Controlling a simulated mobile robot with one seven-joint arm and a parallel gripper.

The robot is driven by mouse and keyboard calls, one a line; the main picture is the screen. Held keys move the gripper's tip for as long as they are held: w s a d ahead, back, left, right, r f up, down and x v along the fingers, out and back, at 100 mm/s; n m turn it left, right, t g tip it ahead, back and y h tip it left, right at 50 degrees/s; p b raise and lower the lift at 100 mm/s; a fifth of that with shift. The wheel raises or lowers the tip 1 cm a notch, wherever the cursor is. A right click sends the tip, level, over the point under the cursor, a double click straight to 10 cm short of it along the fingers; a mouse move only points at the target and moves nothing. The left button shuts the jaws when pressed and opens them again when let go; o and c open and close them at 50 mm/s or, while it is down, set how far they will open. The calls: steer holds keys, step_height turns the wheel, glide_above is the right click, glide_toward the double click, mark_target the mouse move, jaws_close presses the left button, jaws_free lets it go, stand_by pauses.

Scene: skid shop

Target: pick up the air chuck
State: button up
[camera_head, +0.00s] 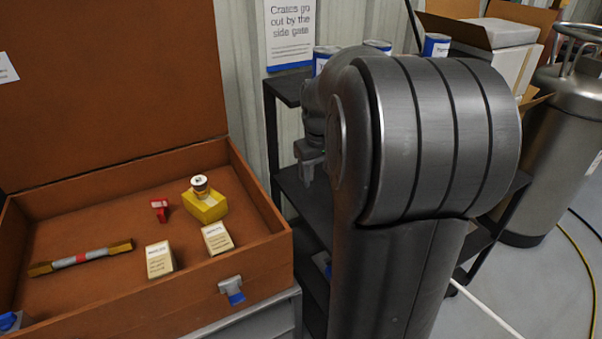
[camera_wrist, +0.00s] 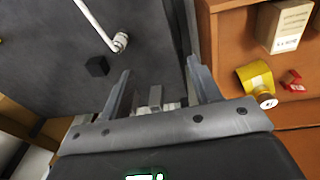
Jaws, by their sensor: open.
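No item is clearly labelled as the air chuck. A bar with brass-coloured ends, a grey shaft and a red band (camera_head: 80,257) lies in the open brown case and may be it; I cannot tell for certain. It is not visible in the wrist view. My gripper (camera_wrist: 158,67) is open, with nothing between its fingers. In the head view, part of my gripper (camera_head: 310,158) shows to the right of the case, mostly hidden behind my arm. In the wrist view, the fingers are over a dark grey surface beside the case.
The brown case (camera_head: 262,255) also holds a red piece (camera_head: 159,209), a yellow block (camera_head: 207,207) with a round cap, and two small labelled boxes (camera_head: 159,260). A dark shelf unit (camera_head: 284,90) stands right of it. A white rod (camera_wrist: 98,25) shows in the wrist view.

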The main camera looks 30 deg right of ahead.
steer(key=shift+g+y, duration=0.6)
steer(key=d+f, duration=0.2)
steer(key=d, duration=0.1)
steer(key=w+d+f, duration=0.1)
steer(key=d+f, duration=0.1)
steer(key=d, duration=0.2)
steer(key=w+d+f, duration=0.1)
steer(key=d+f, duration=0.2)
steer(key=d, duration=0.1)
steer(key=shift+w+d, duration=0.1)
steer(key=shift+w, duration=0.1)
steer(key=f, duration=0.5)
steer(key=shift+d+f, duration=0.2)
steer(key=shift+d, duration=0.15)
steer(key=shift+f, duration=2.95)
steer(key=shift+c, duration=0.5)
steer(key=c, duration=1)
steer(key=shift+r, duration=0.1)
